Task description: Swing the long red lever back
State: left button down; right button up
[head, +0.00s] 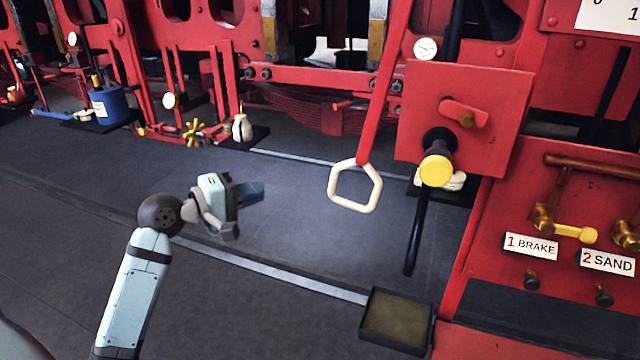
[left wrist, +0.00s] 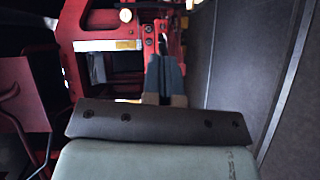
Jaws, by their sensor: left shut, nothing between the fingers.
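The long red lever (head: 381,95) runs down from the top of the head view, left of a red panel. It ends in a cream loop handle (head: 355,187), which hangs clear of the floor. My left gripper (head: 252,190) is to the left of the loop handle, apart from it, with its fingers pointing right. The fingers are shut and empty. The fingers also show in the left wrist view (left wrist: 165,78), together, pointing at red machinery. My right gripper is not in view.
A red panel (head: 490,90) carries a yellow-ended knob (head: 437,170) and a black rod (head: 415,235). A shallow black tray (head: 397,318) lies on the floor below. A blue container (head: 105,105) stands far left. The dark floor around my left gripper is clear.

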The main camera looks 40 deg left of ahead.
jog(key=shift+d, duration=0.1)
pick_arm(q)
jog(key=s+d+p+x, duration=0.1)
jog(key=d+p+x, duration=0.1)
jog(key=x, duration=1.1)
jog(key=shift+d+f+p, duration=0.25)
jog(key=shift+d+p, duration=0.05)
jog(key=shift+p, duration=0.25)
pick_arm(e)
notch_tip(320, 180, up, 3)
